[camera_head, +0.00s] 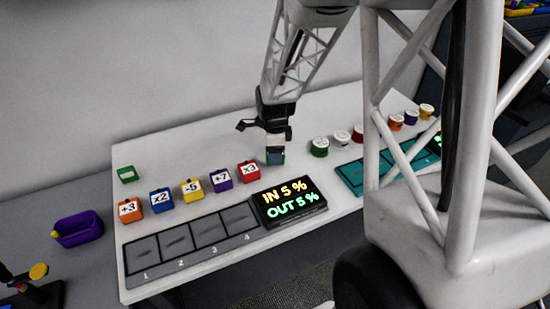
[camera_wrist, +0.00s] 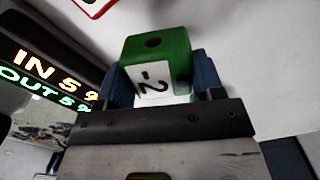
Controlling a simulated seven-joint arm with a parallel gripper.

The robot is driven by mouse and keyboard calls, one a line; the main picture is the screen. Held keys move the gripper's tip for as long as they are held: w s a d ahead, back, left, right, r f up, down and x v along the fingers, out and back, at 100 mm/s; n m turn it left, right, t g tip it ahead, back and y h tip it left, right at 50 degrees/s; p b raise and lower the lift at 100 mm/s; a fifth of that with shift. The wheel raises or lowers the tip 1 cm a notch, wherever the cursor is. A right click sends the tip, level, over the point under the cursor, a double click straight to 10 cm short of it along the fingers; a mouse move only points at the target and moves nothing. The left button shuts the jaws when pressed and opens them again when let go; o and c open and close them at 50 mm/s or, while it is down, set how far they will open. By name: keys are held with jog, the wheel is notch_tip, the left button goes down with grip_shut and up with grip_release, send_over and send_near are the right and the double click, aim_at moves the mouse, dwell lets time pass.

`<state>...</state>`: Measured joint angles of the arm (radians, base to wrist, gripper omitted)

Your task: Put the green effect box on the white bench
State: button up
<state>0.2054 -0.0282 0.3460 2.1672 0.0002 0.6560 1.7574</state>
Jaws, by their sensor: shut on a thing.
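The green effect box (camera_wrist: 156,48) fills the middle of the wrist view, with a dark dot on top and a white label showing a 2. My gripper (camera_wrist: 158,82) is shut on it, with a blue finger on each side. In the head view my gripper (camera_head: 275,155) points down over the white bench (camera_head: 215,150), just right of the red x3 box. There the box is mostly hidden by the fingers. It is at or close to the bench top; I cannot tell whether it touches.
A row of effect boxes, orange +3 (camera_head: 130,209) through red x3 (camera_head: 249,171), stands left of my gripper. In front are a numbered slot tray (camera_head: 190,240) and an IN/OUT display (camera_head: 288,202). Round-topped pots (camera_head: 320,147) stand to the right. A small green item (camera_head: 127,174) lies far left.

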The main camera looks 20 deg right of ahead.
jog(key=shift+f, duration=1.65)
jog(key=shift+f, duration=0.1)
jog(key=o, duration=1)
notch_tip(320, 180, up, 12)
jog(key=shift+r, duration=0.1)
